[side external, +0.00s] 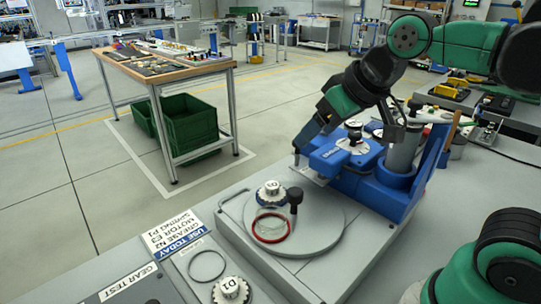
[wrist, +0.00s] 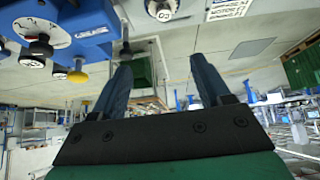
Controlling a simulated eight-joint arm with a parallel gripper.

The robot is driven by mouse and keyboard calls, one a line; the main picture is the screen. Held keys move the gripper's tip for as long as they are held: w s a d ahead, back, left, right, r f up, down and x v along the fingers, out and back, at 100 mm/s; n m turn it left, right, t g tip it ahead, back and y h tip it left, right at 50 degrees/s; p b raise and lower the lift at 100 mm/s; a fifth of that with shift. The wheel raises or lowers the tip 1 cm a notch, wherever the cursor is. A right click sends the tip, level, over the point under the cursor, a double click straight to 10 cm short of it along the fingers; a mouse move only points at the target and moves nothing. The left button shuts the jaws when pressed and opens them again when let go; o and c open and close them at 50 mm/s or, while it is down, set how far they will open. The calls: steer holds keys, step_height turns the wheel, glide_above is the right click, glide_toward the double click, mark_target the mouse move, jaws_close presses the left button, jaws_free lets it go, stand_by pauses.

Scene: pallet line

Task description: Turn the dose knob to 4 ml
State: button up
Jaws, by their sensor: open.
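The blue dosing machine (side external: 345,165) stands on the grey bench, with a round white dial and dark dose knob (side external: 355,138) on top. In the wrist view the white dial (wrist: 52,34) with its dark knob (wrist: 40,47) is at the upper left. The setting is too small to read. My gripper (wrist: 160,62) is open, with nothing between its two blue fingers. It is apart from the dose knob, which lies left of both fingers in the wrist view. In the side view my gripper's dark end (side external: 304,141) is left of the dial; its fingertips are hard to make out.
A yellow knob (wrist: 78,75) sits close to the dial. A round grey plate (side external: 315,240) in front of the machine bears a red ring (side external: 270,238), a white-topped part (side external: 271,190) and a black post (side external: 295,198). A part marked D1 (side external: 231,290) is at the front.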

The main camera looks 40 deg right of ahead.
step_height(320, 180, up, 4)
steer(key=n+g, duration=0.7)
steer(key=n, duration=0.2)
glide_above(355, 133)
step_height(355, 133, down, 5)
steer(key=shift+r, duration=0.1)
steer(key=shift+f, duration=3.05)
jaws_close()
